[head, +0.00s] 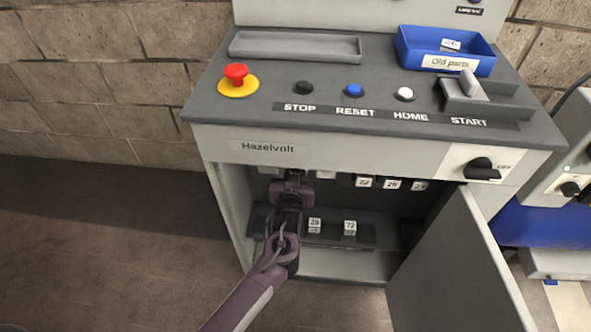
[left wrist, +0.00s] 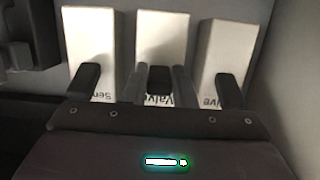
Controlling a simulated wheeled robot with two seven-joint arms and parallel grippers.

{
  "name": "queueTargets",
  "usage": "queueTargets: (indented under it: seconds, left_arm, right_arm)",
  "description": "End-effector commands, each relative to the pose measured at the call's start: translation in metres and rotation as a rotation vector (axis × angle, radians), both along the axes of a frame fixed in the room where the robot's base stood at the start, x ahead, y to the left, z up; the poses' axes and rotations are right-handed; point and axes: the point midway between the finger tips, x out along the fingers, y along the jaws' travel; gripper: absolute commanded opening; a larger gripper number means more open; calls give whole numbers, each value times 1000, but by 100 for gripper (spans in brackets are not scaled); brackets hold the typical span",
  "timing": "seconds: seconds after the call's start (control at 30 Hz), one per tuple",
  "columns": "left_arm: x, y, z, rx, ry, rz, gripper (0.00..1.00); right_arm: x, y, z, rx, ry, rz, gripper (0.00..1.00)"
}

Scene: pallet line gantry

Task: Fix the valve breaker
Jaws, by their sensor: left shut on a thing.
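The control cabinet (head: 270,149) marked Hazelvolt stands open at its front. My left gripper (head: 293,178) reaches into its upper left part. In the left wrist view, white breakers stand side by side, each with a dark lever. The middle breaker (left wrist: 162,38) has a label starting "Valve". My left gripper (left wrist: 160,82) is shut with a finger on each side of its dark lever. The left breaker (left wrist: 92,40) reads "Sen"; the right breaker (left wrist: 226,50) shows "lve". Their labels are partly hidden. My right gripper is not in view.
Numbered parts hang at the cabinet's upper right. A lower rack (head: 336,230) holds two numbered parts. The open door (head: 455,270) stands at the right.

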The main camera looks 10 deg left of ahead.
Motion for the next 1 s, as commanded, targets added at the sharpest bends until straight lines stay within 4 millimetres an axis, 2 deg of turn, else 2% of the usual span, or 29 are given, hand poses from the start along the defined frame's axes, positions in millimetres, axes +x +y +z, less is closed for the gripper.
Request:
queueTargets:
  seconds: [0.5, 0.53, 0.7, 1.0]
  left_arm:
    - [0, 0, 0, 0, 8, 0, 1]
    - [0, 0, 0, 0, 8, 0, 25]
    - [0, 0, 0, 0, 7, 0, 45]
    - [-2, 0, 1, 0, 7, 0, 45]
  right_arm:
    - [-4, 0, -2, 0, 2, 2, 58]
    - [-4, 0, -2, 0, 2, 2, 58]
    - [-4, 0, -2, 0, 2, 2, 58]
    - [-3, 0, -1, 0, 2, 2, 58]
